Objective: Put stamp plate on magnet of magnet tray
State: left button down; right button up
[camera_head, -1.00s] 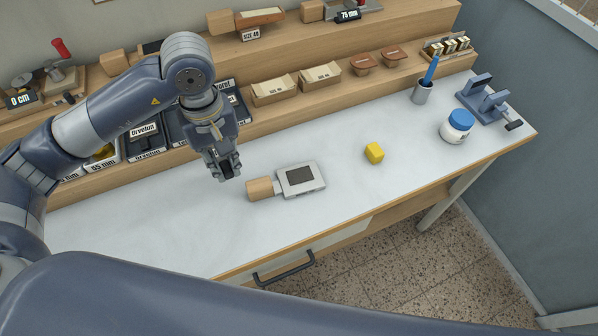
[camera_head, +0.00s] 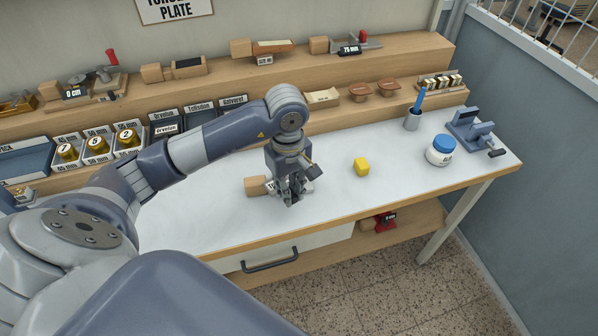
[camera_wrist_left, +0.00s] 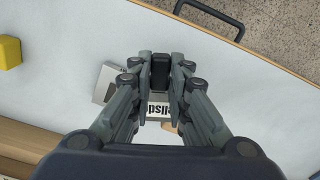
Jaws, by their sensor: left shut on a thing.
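The magnet tray lies flat on the white worktop; its wooden handle (camera_head: 255,187) shows left of my left gripper (camera_head: 291,198) in the head view. The gripper hides most of the tray's metal part and its dark magnet. In the left wrist view, part of the grey tray (camera_wrist_left: 104,84) shows beside and behind the fingers. My left gripper is shut on a small dark piece, seemingly the stamp plate (camera_wrist_left: 160,72), above the tray. Black lettering on a light surface shows between the fingers. Whether the plate touches the magnet is hidden. My right gripper is out of view.
A yellow block (camera_head: 361,167) stands right of the tray. Wooden shelves with labelled boxes run behind. The worktop's front edge (camera_head: 330,222) is close to the tray.

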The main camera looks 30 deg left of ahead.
pick_arm(q)
jog(key=w, duration=0.2)
jog(key=w+a+p, duration=0.1)
jog(key=w, duration=0.1)
jog(key=w+a, duration=0.1)
jog(key=w, duration=0.1)
jog(key=shift+w+a+f+p, duration=0.1)
jog(key=shift+w+f+p, duration=0.1)
jog(key=shift+p, duration=0.1)
jog(key=shift+w+a, duration=0.1)
jog(key=shift+w, duration=0.1)
jog(key=shift+w+a, duration=0.1)
jog(key=shift+w, duration=0.15)
notch_tip(320, 180, down, 3)
jog(key=shift+s+r+p, duration=0.1)
jog(key=shift+r+p, duration=0.05)
jog(key=shift+p, duration=0.8)
jog(key=shift+f, duration=0.6)
jog(key=c, duration=1.5)
grip_release()
jog(key=shift+c, duration=0.2)
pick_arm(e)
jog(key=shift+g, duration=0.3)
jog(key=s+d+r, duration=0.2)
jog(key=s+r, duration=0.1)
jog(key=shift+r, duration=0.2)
